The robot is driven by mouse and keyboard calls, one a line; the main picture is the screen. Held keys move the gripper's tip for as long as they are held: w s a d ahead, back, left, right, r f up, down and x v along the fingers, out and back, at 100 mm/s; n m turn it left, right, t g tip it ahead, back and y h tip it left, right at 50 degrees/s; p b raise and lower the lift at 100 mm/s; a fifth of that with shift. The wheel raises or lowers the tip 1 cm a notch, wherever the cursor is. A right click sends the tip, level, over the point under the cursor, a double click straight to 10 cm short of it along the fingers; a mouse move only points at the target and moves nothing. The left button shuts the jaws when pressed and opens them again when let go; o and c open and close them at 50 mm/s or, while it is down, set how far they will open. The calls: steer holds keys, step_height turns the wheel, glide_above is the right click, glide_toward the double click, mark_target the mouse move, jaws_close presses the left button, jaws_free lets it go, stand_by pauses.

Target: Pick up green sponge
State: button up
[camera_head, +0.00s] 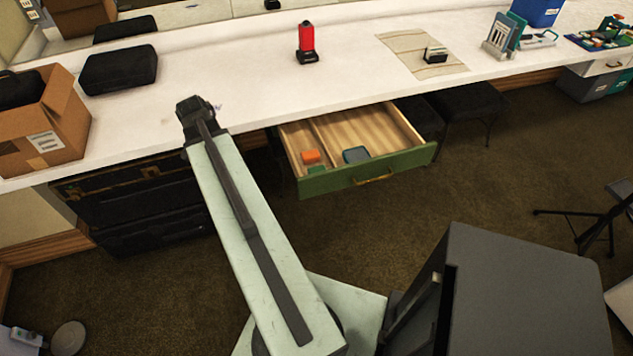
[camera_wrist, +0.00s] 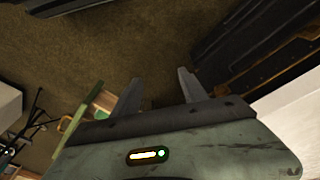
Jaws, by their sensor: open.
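A small green block (camera_head: 317,170), which looks like the green sponge, lies in the open drawer (camera_head: 366,177), in its left compartment near the front panel. It is partly hidden by that panel and lies beside an orange block (camera_head: 311,156). My gripper (camera_wrist: 160,92) is open and empty in the wrist view, with dark carpet behind its fingers. In the head view my arm reaches up to the counter's front edge, left of the drawer; the fingers are hidden there. Part of the green drawer shows at the left in the wrist view (camera_wrist: 83,112); I cannot make out the sponge there.
A blue-grey item (camera_head: 356,155) lies in the drawer too. The white counter (camera_head: 240,90) runs above it, with a cardboard box (camera_head: 45,125), a black case (camera_head: 118,70) and a red item (camera_head: 306,40). Dark drawers (camera_head: 150,205) stand below.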

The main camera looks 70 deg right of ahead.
steer(key=s+d+f+m+g+b, duration=0.1)
steer(key=s+d+f+m+b, duration=0.15)
steer(key=s+d+m, duration=0.75)
glide_above(317, 170)
steer(key=shift+w+a+f+m+g, duration=0.35)
steer(key=shift+w+f+m, duration=0.1)
steer(key=shift+f, duration=0.15)
steer(key=b+x, duration=0.8)
steer(key=shift+w+a+f, duration=0.2)
steer(key=shift+w+a, duration=0.15)
steer(key=shift+w, duration=0.05)
steer(key=shift+r, duration=0.2)
jaws_close()
step_height(317, 170, up, 10)
steer(key=p, duration=1)
